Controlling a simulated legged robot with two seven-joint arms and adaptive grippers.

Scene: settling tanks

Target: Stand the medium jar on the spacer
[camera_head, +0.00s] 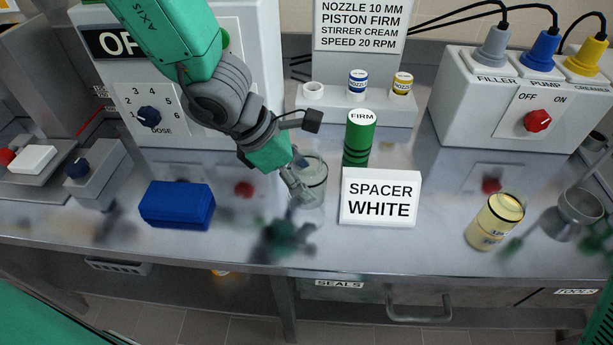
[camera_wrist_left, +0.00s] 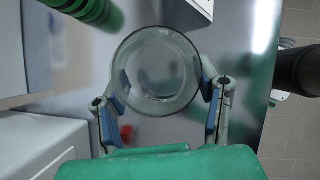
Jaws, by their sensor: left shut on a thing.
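A clear, empty glass jar (camera_head: 315,184) is in my left gripper (camera_head: 300,184), over the middle of the bench. In the left wrist view the jar (camera_wrist_left: 157,72) shows from above, its round rim between the two fingers of the left gripper (camera_wrist_left: 160,92), one on each side. I cannot tell whether its base touches the bench. A white sign (camera_head: 380,198) reading "SPACER WHITE" stands just right of the jar. A blue block (camera_head: 177,205) lies to the left. A white block (camera_head: 33,159) sits at the far left. My right gripper is not in view.
A green cylinder (camera_head: 356,140) marked "FIRM" stands close behind the jar. A cream-filled jar (camera_head: 495,221) and a metal cup (camera_head: 574,213) are at the right. A nozzle rack (camera_head: 357,107) and a switch box (camera_head: 515,105) stand behind. Bench space between blue block and jar is clear.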

